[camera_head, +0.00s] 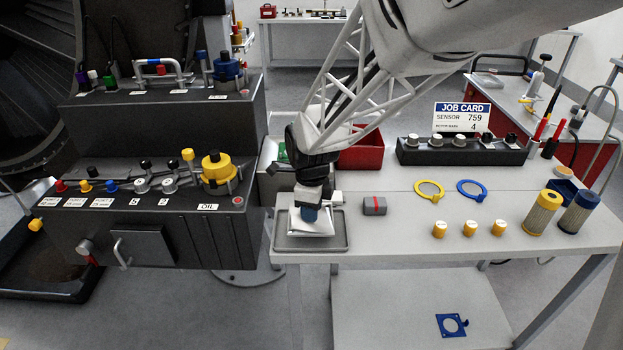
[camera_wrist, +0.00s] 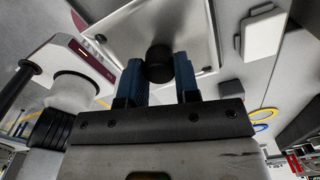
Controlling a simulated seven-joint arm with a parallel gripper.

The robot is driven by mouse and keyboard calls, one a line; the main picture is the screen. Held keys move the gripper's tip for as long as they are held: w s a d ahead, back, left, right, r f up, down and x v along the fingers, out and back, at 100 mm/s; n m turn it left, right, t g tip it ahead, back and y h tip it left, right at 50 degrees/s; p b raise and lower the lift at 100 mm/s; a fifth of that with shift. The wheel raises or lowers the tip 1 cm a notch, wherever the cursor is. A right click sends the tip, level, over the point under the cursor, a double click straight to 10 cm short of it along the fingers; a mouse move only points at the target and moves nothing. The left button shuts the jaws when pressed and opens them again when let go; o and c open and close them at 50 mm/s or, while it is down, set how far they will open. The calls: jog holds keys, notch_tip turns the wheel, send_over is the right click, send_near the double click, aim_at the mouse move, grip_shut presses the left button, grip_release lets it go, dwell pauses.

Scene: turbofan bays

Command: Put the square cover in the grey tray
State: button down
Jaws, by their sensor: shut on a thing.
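The square cover (camera_head: 302,226) is a pale flat plate with a black knob. In the wrist view the cover (camera_wrist: 190,22) lies beyond my fingers, its knob (camera_wrist: 159,62) between them. My gripper (camera_head: 310,212) has blue fingers and points down at the grey tray (camera_head: 341,242); it also shows in the wrist view (camera_wrist: 158,75), shut on the knob. The cover is over the tray's area and looks slightly turned against its rim. I cannot tell whether it touches the tray floor. My gripper hides part of the cover and tray.
A small grey box with a red stripe (camera_head: 374,206) lies just right of the tray. A red bin (camera_head: 362,156) is behind. Yellow (camera_head: 429,191) and blue (camera_head: 472,189) rings, yellow caps and two filters stand farther right. The black panel (camera_head: 150,210) is left of the table.

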jog(key=shift+f, duration=1.7)
jog(key=shift+f, duration=0.1)
jog(key=c, duration=0.8)
grip_release()
jog(key=shift+c, duration=0.2)
notch_tip(320, 180, up, 12)
jog(key=shift+r, duration=0.15)
jog(key=s+d+r+n+t, duration=0.1)
jog(key=s+d+r+n, duration=0.1)
jog(key=s+d+n, duration=0.7)
jog(key=s+d+r+n+t, duration=0.1)
jog(key=s+d+r+n, duration=0.2)
jog(key=s+d+n, duration=0.6)
jog(key=shift+s+d+n+t, duration=0.25)
jog(key=shift+s+n, duration=1.15)
jog(key=shift+s, duration=1.6)
